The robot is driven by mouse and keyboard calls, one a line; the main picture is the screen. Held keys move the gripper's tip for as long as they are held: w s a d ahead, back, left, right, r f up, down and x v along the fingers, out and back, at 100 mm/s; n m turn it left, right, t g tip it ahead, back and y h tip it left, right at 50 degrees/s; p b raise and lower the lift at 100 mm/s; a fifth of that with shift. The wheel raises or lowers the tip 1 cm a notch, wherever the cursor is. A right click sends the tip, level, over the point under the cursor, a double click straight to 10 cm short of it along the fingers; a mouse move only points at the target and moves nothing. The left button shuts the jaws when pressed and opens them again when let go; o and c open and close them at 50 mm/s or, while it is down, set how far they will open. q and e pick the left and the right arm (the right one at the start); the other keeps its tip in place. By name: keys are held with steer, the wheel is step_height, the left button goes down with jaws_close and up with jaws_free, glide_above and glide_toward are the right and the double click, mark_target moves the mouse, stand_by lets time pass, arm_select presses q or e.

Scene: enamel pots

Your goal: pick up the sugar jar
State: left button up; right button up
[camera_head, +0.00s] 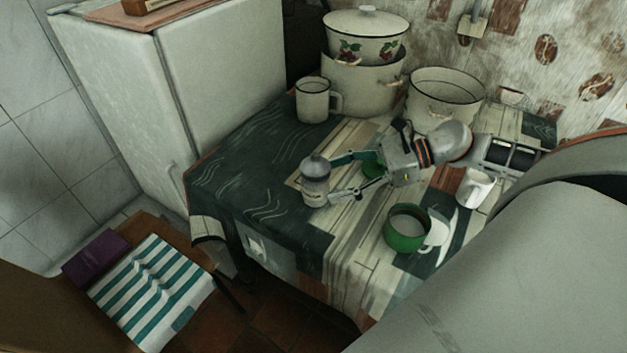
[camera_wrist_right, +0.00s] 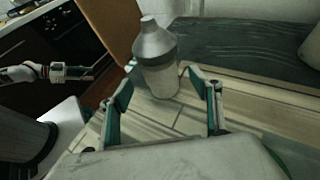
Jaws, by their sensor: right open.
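The sugar jar (camera_head: 315,186), a pale jar with a grey domed top, stands upright near the left front edge of the table. My right gripper (camera_head: 339,176) is open, reaching from the right with its fingertips at the jar's right side. In the right wrist view the jar (camera_wrist_right: 160,75) stands ahead, between the tips of the open right gripper (camera_wrist_right: 163,80). I cannot tell whether either finger touches it. What looks like my left gripper (camera_wrist_right: 80,72) shows small at the left of the wrist view; its jaws are unclear.
A green mug (camera_head: 405,232) stands in front of my right gripper, and a white mug (camera_head: 474,188) to its right. A tall white mug (camera_head: 312,101) and enamel pots (camera_head: 362,85) stand behind. The cloth left of the jar is clear.

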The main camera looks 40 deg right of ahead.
mark_target(316, 181)
steer(key=b+x, duration=0.1)
steer(key=x, duration=0.3)
steer(key=shift+w+a+r+b, duration=0.1)
steer(key=shift+w+r+b, duration=0.1)
steer(key=shift+b, duration=0.15)
steer(key=shift+w+a+f, duration=0.2)
steer(key=shift+w+a, duration=0.05)
steer(key=shift+a, duration=0.2)
steer(key=c, duration=1.4)
steer(key=shift+r, duration=0.1)
steer(key=shift+c, duration=0.8)
arm_select(q)
steer(key=shift+w+d+f, duration=0.25)
steer(key=shift+d, duration=0.05)
arm_select(e)
steer(key=shift+r, duration=0.1)
